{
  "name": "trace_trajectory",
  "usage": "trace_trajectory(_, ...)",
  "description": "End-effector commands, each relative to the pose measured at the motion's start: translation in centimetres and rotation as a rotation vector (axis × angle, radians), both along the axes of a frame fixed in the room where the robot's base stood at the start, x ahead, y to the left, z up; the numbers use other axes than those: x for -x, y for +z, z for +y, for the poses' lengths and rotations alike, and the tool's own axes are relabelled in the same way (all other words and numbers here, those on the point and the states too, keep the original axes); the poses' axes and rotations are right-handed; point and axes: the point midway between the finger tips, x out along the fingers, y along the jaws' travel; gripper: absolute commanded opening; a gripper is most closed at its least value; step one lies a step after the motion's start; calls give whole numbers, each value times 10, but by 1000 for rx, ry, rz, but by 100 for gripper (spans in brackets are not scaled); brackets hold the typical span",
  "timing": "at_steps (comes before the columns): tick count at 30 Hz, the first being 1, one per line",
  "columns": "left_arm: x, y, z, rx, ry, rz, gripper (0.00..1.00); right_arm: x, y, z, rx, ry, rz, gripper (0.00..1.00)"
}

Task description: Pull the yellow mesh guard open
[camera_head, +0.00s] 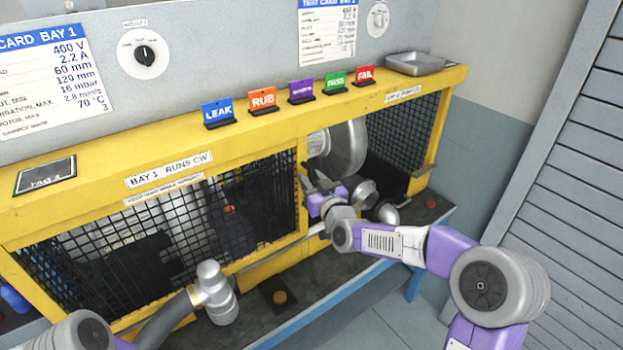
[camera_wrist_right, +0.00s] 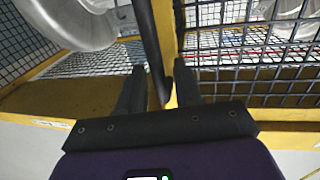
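The yellow mesh guard (camera_head: 278,262) fronts the bench, with a black mesh panel (camera_head: 255,205) at the left and another mesh panel (camera_head: 405,135) at the right. A gap between them shows a grey round blower part. My right gripper (camera_head: 318,188) is at the right edge of the left panel. In the right wrist view, its two fingers (camera_wrist_right: 158,92) stand apart on either side of a dark upright bar (camera_wrist_right: 150,40). A thin gap shows beside the bar, and contact cannot be told. My left gripper is out of view.
Coloured tags, including a LEAK tag (camera_head: 218,112), stand on the yellow top rail, with a metal tray (camera_head: 415,63) at its right end. The floor at right is clear.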

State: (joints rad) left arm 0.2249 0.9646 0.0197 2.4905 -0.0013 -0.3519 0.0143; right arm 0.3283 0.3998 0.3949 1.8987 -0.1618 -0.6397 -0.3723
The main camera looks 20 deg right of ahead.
Motion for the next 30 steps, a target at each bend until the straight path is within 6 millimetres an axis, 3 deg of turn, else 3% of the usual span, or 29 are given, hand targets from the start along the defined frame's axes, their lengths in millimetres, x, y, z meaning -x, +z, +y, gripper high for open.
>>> trace_trajectory(9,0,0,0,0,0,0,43,-3,0,1,0,0,1,35)
trace_trajectory(16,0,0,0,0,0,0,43,-3,0,1,0,0,1,0)
trace_trajectory(26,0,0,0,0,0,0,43,-3,-1,0,0,0,1,0)
trace_trajectory(30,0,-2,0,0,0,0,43,-6,-1,-9,1,-3,2,0)
